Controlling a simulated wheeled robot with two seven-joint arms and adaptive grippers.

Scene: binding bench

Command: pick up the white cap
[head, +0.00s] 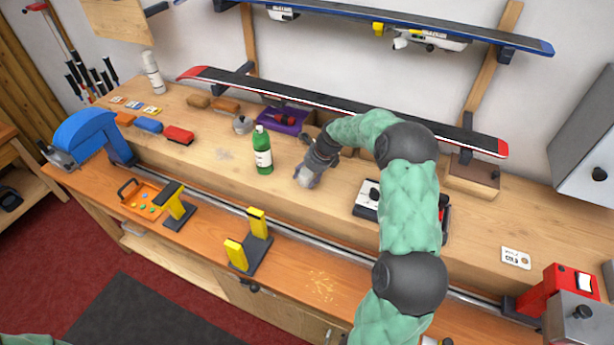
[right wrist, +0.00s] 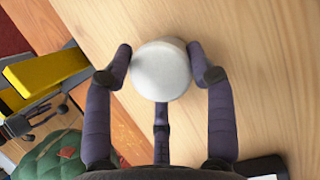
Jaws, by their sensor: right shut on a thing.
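The white cap (right wrist: 160,70) shows in the right wrist view as a round, pale disc between the fingers of my right gripper (right wrist: 160,78). The fingers press on it from both sides, so the gripper is shut on it. In the head view my right gripper (head: 306,178) is over the wooden bench top, just right of a green bottle (head: 263,152). The cap is mostly hidden there by the fingers. I cannot tell whether the cap touches the bench or is held just above it.
Yellow vise supports (head: 247,242) stand along the front rail. A blue clamp-like tool (head: 85,135) is at the left, a red device (head: 568,290) at the right. Skis (head: 340,103) hang behind. A black-and-white item (head: 366,200) lies right of the gripper.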

